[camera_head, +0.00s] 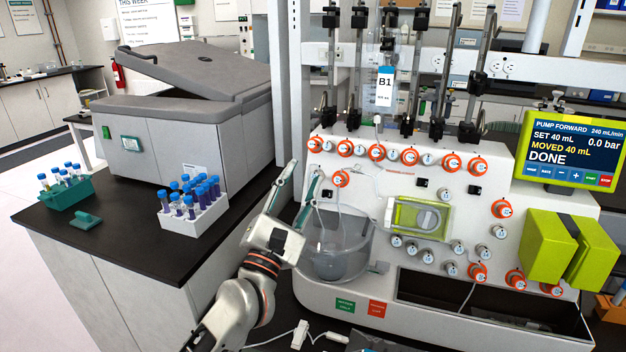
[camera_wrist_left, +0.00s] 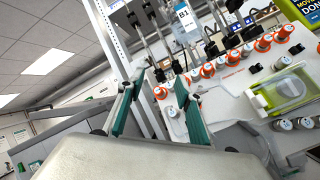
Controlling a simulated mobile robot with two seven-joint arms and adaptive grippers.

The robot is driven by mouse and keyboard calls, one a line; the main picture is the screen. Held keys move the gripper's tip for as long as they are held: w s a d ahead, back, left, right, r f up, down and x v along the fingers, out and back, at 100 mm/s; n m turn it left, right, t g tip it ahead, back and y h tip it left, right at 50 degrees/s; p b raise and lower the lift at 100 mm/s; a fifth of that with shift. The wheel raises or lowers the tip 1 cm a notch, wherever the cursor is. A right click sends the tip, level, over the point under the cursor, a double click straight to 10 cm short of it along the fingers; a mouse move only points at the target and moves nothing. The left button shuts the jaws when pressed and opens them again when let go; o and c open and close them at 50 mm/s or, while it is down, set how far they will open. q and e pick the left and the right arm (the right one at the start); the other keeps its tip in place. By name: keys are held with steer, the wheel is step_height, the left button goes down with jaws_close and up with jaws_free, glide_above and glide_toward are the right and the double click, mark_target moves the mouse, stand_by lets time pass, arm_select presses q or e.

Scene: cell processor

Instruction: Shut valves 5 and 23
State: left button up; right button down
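The cell processor (camera_head: 470,200) has a sloping white panel with several round valves, some with orange rings and some grey. Their numbers are too small to read. My left gripper (camera_head: 304,178) is open and empty in front of the panel's upper left corner, its two green fingers pointing up. The leftmost orange valve of the top row (camera_head: 315,144) is just above its fingertips. A lower orange valve (camera_head: 341,178) is right of them. In the left wrist view an orange valve (camera_wrist_left: 160,93) appears between the open fingers; contact cannot be told. My right gripper is not in view.
A clear round bowl (camera_head: 338,246) sits below and right of the left gripper. Left of it, a bench (camera_head: 110,230) holds a grey centrifuge (camera_head: 180,125) and racks of blue-capped tubes (camera_head: 208,218). The pump screen (camera_head: 571,149) reads DONE. Vertical rods and a hanging B1 bag stand above the panel.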

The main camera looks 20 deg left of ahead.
arm_select(q)
steer(key=w+a+f+n+g+y, duration=0.25)
steer(key=w+n, duration=0.25)
steer(key=n, duration=0.3)
steer(key=n+g, duration=0.3)
glide_toward(314, 176)
steer(key=w, duration=0.1)
steer(key=shift+w+d+f+n+y, duration=0.1)
steer(key=shift+w+f+n+y, duration=0.1)
steer(key=shift+w+n+y, duration=0.1)
steer(key=w+p, duration=0.1)
steer(key=w, duration=0.6)
steer(key=shift+w, duration=0.15)
jaws_close()
